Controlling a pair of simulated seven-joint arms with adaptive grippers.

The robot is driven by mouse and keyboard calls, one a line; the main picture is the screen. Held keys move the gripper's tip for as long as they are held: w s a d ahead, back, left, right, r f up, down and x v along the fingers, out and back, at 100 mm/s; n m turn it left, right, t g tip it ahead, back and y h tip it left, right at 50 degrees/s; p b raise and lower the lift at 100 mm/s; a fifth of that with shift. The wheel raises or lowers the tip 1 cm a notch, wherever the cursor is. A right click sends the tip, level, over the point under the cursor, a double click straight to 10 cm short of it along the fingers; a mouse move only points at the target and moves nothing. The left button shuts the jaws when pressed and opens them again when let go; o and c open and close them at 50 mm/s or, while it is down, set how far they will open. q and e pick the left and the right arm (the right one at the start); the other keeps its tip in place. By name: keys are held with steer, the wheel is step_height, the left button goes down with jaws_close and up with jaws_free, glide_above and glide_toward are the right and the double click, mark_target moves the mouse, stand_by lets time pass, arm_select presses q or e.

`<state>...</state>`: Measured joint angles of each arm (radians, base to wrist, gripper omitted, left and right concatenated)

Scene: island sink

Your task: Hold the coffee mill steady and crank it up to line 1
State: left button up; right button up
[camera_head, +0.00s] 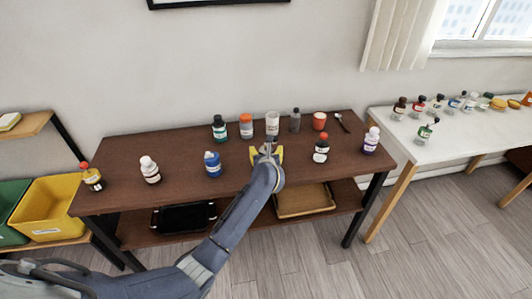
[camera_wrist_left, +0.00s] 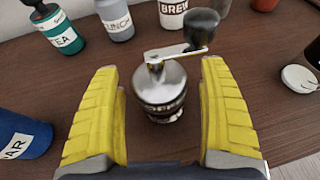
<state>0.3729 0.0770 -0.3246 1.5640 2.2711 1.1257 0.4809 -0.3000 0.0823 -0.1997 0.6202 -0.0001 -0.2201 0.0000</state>
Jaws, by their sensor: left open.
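The coffee mill (camera_wrist_left: 163,82) stands upright on the brown table in the left wrist view. It has a shiny metal dome top, and its crank arm (camera_wrist_left: 176,53) points right to a dark knob (camera_wrist_left: 201,28). My left gripper (camera_wrist_left: 163,112) is open, with its yellow fingers on both sides of the mill and visible gaps to each. The mill's lower body is partly out of sight, and no line 1 marking can be read. In the head view my left gripper (camera_head: 266,155) is over the table's middle and mostly covers the mill. My right gripper is not in view.
Behind the mill stand a white BREW cup (camera_head: 272,123), an orange-topped jar (camera_head: 246,126) and a green bottle (camera_head: 219,128). A blue bottle (camera_head: 212,164) is left of the gripper. A red-topped bottle (camera_head: 321,150) is on the right. The table's front edge is mostly clear.

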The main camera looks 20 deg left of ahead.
arm_select(q)
steer(key=c, duration=1.3)
steer(key=shift+c, duration=0.2)
stand_by(0.6)
